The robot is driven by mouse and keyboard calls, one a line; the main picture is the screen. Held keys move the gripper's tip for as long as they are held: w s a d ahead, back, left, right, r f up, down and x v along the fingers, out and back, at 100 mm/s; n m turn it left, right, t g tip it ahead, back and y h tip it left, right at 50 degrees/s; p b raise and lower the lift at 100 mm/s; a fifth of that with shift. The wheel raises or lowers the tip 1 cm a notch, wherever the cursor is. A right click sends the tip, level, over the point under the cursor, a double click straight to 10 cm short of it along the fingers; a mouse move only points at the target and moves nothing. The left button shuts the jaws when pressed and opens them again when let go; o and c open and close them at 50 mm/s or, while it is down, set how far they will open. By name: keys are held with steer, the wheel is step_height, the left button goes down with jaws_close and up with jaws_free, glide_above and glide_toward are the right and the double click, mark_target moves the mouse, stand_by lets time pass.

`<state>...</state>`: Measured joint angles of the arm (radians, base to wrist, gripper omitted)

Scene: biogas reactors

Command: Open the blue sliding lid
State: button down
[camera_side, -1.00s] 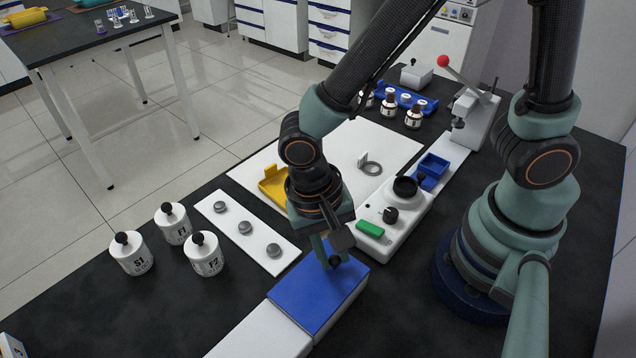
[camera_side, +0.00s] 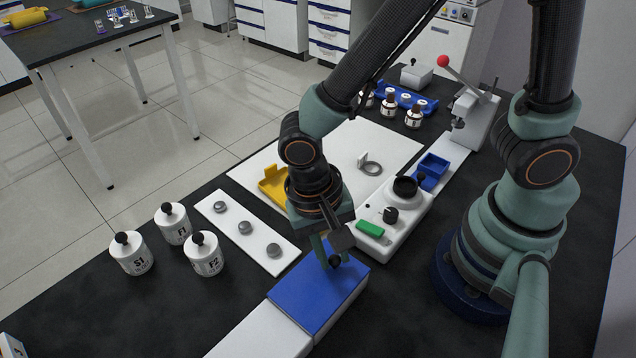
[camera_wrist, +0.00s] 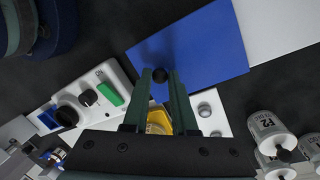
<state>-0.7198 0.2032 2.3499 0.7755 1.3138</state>
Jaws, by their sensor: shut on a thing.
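The blue sliding lid (camera_side: 318,294) lies flat on a white box (camera_side: 262,338) at the front middle of the bench in the side view. A small black knob (camera_wrist: 159,75) stands on the lid near its far edge. My gripper (camera_side: 329,259) points down over that edge, with its fingers shut on the knob. In the wrist view my gripper (camera_wrist: 160,78) has one finger on each side of the knob, and the blue lid (camera_wrist: 200,48) extends beyond it. The lid covers the box's right part; the inside there is hidden.
White canisters (camera_side: 205,257) and a white strip with grey discs (camera_side: 246,228) stand left of the lid. A white device with a green button (camera_side: 369,228) is close behind it. A yellow holder (camera_side: 272,188) sits on a white board, partly behind my arm.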

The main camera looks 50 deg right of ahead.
mark_target(290, 313)
steer(key=a, duration=1)
steer(key=shift+a, duration=0.4)
steer(key=shift+w, duration=0.1)
steer(key=c, duration=0.7)
jaws_free()
steer(key=r, duration=0.4)
steer(key=a+r, duration=0.1)
steer(key=r, duration=0.3)
steer(key=w+r, duration=0.1)
steer(key=r, duration=0.3)
steer(key=shift+w+a, duration=0.1)
steer(key=shift+a, duration=0.25)
